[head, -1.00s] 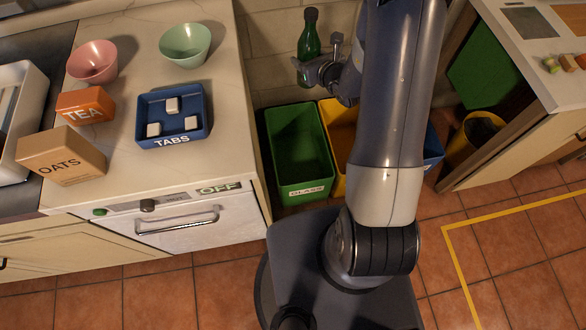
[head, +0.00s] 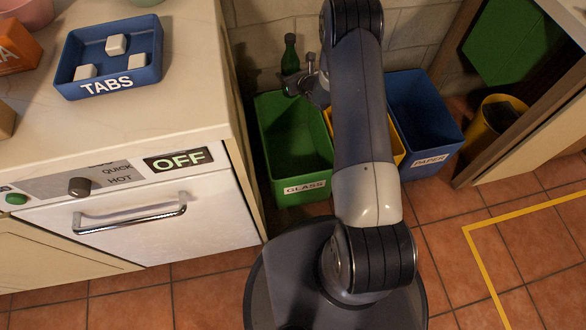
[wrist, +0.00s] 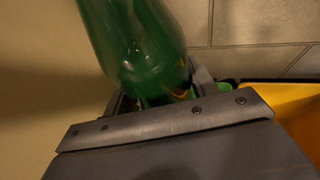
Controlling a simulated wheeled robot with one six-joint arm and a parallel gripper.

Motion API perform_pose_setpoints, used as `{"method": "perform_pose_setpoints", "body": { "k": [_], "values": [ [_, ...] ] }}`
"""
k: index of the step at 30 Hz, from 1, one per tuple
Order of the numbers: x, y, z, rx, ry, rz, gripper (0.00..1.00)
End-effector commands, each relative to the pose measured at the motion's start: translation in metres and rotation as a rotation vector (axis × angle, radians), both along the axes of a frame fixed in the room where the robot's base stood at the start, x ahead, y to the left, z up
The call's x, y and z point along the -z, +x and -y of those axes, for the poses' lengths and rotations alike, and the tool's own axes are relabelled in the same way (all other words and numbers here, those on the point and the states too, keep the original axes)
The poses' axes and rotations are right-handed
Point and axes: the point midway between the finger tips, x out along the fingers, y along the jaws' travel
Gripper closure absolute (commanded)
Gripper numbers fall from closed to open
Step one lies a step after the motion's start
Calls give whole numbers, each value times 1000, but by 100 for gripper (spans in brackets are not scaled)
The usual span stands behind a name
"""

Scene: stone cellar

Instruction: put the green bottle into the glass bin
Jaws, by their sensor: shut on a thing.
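The green bottle (head: 290,56) is upright with a dark cap in the head view. My gripper (head: 297,84) is shut on its lower part. The bottle also fills the top of the wrist view (wrist: 135,45), slightly tilted there, between the jaws of my gripper (wrist: 160,105). The glass bin (head: 262,150) is an open green box on the floor with a GLASS label on its front. In the head view the bottle and my gripper appear over the back part of this bin. Their height above it is hard to tell. The bin's visible inside looks empty.
The yellow bin (head: 397,146) is partly hidden behind my arm, right of the glass bin. The blue PAPER bin (head: 433,160) stands further right. A counter (head: 205,60) with a white-fronted appliance (head: 160,215) borders the left. A stone wall (head: 262,40) is behind.

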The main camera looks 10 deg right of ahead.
Motion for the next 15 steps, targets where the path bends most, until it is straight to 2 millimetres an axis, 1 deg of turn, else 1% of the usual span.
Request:
{"method": "perform_pose_setpoints", "body": {
  "k": [1,5,6,8,9,12,15],
  "values": [
    [32,5,-1,0,0,0,75],
    [79,17,-2,2,2,1,75],
    [94,21,-2,2,2,1,75],
    [116,26,-3,3,1,1,75],
    [131,29,-3,3,2,-1,75],
    [166,36,-5,4,2,1,75],
    [197,42,-6,5,1,1,75]
  ]
}}
